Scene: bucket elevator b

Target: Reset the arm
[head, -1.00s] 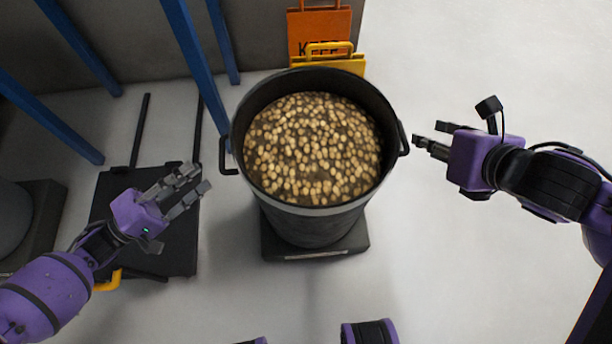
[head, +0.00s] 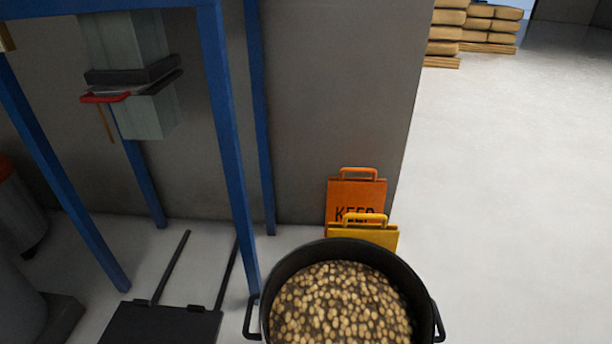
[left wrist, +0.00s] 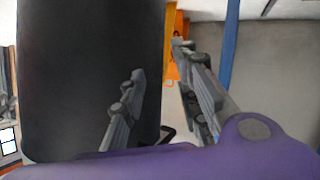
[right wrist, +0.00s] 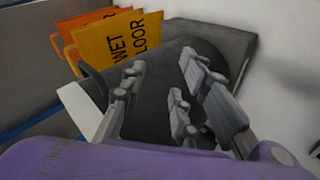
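The black bucket (head: 283,262), full of round tan pieces (head: 340,305), stands at the bottom of the head view with a handle on each side. My arms are out of the head view. In the left wrist view my left gripper (left wrist: 160,62) has its fingers spread with nothing between them, beside a large dark cylinder (left wrist: 85,70) that looks like the bucket. In the right wrist view my right gripper (right wrist: 160,63) has its fingers spread and holds nothing visible. A dark body (right wrist: 155,45), likely the bucket, is behind those fingers.
An orange sign (head: 355,195) and a yellow sign (head: 380,235) stand behind the bucket by the grey wall. A blue frame (head: 228,150) rises at the left over a black plate (head: 160,325). Stacked sacks (head: 490,30) are far right. The right floor is clear.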

